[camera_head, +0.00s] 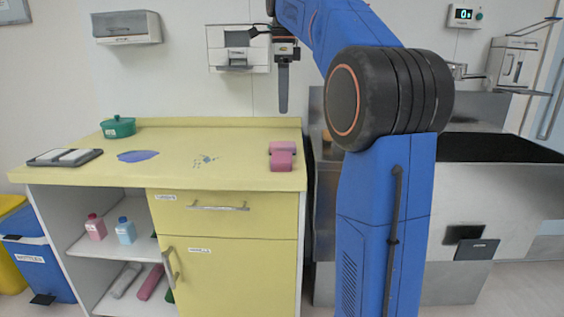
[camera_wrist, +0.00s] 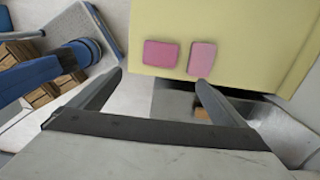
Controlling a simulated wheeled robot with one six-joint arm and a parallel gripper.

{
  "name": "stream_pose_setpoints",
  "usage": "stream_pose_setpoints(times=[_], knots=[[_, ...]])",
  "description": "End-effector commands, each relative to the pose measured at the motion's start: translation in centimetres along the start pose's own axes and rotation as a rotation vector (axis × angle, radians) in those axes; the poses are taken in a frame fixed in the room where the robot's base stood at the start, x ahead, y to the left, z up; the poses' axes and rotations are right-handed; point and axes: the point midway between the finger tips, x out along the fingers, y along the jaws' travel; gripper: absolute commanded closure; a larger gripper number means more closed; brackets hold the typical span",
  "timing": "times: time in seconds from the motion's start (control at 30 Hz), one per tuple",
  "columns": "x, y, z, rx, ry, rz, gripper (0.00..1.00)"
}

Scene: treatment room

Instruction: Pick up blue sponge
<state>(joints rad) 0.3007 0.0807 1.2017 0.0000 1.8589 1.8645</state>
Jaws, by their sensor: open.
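I cannot make out a blue sponge in either view. Two pink sponge-like blocks lie side by side near the right end of the yellow counter: one (camera_head: 282,161) nearer the front edge and one (camera_head: 283,147) behind it. Both also show in the wrist view, a darker one (camera_wrist: 160,53) and a lighter one (camera_wrist: 202,59). My gripper (camera_head: 283,106) hangs above the counter's right end, pointing down. In the wrist view my gripper (camera_wrist: 160,82) is open, with nothing between its fingers, and the pink blocks appear beyond the fingertips.
Shelves below hold bottles (camera_head: 125,231). A metal sink unit (camera_head: 470,235) stands to the right.

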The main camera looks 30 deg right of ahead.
Motion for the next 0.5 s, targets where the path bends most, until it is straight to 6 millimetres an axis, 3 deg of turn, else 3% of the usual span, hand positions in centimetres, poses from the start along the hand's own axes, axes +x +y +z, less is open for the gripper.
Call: stream_pose_setpoints(times=[0.5], knots=[[8.4, 0.1, 0.0, 0.001, 0.001, 0.003, 0.04]])
